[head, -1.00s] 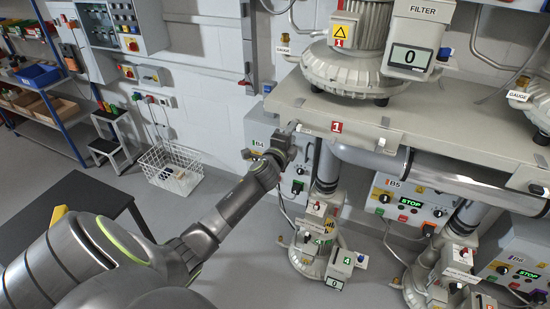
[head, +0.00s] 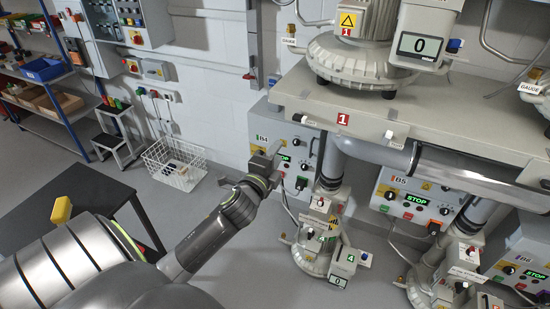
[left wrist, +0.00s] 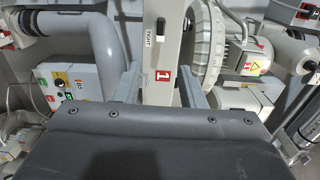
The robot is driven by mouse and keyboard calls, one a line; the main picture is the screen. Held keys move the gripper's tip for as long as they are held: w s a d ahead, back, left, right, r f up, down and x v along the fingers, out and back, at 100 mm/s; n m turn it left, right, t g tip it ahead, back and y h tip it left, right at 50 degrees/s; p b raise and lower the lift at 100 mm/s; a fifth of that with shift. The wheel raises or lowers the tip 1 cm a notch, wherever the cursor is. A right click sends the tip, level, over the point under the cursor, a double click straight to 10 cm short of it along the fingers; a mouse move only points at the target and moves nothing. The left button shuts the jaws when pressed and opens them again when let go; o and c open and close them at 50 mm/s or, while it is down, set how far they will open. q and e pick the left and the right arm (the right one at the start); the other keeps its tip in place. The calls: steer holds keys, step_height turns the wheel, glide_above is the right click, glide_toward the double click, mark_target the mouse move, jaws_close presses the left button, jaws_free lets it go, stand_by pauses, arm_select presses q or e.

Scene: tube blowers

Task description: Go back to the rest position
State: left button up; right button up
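My left gripper (head: 268,160) is in the middle of the head view, in front of the B4 control box (head: 292,150). It is empty and apart from the table with the red "1" label (head: 440,125). In the left wrist view its two fingers stand apart with nothing held between them (left wrist: 163,80). Beyond the fingers is the red "1" label (left wrist: 164,77) on a pale edge. My right gripper is not in view.
Blower 1 (head: 350,62) stands on the raised table. Blower 4 (head: 318,245) stands on the floor below. A dark table (head: 75,200) is at the left, with a white wire basket (head: 175,165) on the floor behind it. Open floor lies between.

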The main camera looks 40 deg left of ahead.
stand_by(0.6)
arm_select(q)
steer(key=s+a+f+n+g+b, duration=0.1)
steer(key=s+f+n+g, duration=0.25)
steer(key=f, duration=0.95)
steer(key=s+f+n+g+b, duration=0.2)
steer(key=s+f, duration=0.2)
steer(key=f, duration=0.9)
steer(key=s+a+f+n+g+b, duration=0.1)
steer(key=s+f+n+g, duration=0.2)
steer(key=f, duration=1)
steer(key=s+d+f+n+g+h+b, duration=0.1)
steer(key=s+d+f+n+g, duration=0.1)
steer(key=s+f, duration=0.7)
steer(key=s+d+f+n+g+h+b, duration=0.1)
steer(key=s+d+f+n+g+b, duration=0.15)
steer(key=s+f, duration=0.65)
steer(key=s+d+f+n+g, duration=0.1)
steer(key=s+d+f, duration=0.1)
steer(key=s, duration=0.6)
steer(key=s+d+f+n+g+h, duration=0.1)
steer(key=s+d+f+n+g, duration=0.1)
steer(key=s+f, duration=0.3)
steer(key=s+d, duration=0.1)
steer(key=s, duration=0.2)
steer(key=shift+s+f+b, duration=0.15)
steer(key=shift+f+b, duration=0.05)
steer(key=shift+b, duration=0.2)
steer(key=shift+a, duration=0.1)
